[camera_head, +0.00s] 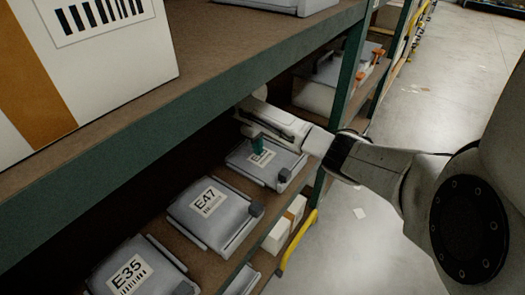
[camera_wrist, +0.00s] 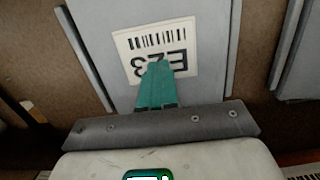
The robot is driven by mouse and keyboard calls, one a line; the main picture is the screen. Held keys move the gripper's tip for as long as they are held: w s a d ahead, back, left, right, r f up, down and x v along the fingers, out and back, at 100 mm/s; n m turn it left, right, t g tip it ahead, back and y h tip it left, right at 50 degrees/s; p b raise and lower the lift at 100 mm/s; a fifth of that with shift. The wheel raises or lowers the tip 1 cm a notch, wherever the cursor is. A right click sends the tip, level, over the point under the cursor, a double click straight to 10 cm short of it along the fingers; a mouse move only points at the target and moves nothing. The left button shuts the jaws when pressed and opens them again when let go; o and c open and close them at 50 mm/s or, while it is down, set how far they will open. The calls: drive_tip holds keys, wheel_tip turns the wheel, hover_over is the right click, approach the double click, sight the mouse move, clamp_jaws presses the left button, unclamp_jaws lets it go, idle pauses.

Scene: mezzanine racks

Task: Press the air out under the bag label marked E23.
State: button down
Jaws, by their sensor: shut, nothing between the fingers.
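The label marked E23 (camera_wrist: 182,39) is white with a barcode and sits on a grey bag (camera_wrist: 212,14) in the wrist view, where it appears upside down. My gripper (camera_wrist: 158,66) is shut and empty, its teal fingertips over the label's lower middle, hiding part of it. I cannot tell whether the tips touch the label. In the head view, the bag (camera_head: 242,158) lies on the lower shelf, and my gripper (camera_head: 257,150) reaches down over its label (camera_head: 266,160), which is partly hidden.
Bags labelled E47 (camera_head: 208,201) and E35 (camera_head: 129,275) lie nearer on the same shelf. The upper shelf's green edge (camera_head: 185,118) runs above them. A large box (camera_head: 105,62) stands on the upper shelf. The aisle floor (camera_head: 430,75) to the right is mostly clear.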

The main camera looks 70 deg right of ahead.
drive_tip(key=shift+w+d+r, duration=0.15)
drive_tip(key=shift+w+r, duration=0.1)
drive_tip(key=shift+w, duration=0.45)
wheel_tip(320, 180, up, 11)
drive_tip(key=w+p, duration=0.1)
drive_tip(key=shift+d, duration=0.15)
drive_tip(key=shift+f, duration=0.15)
idle(0.4)
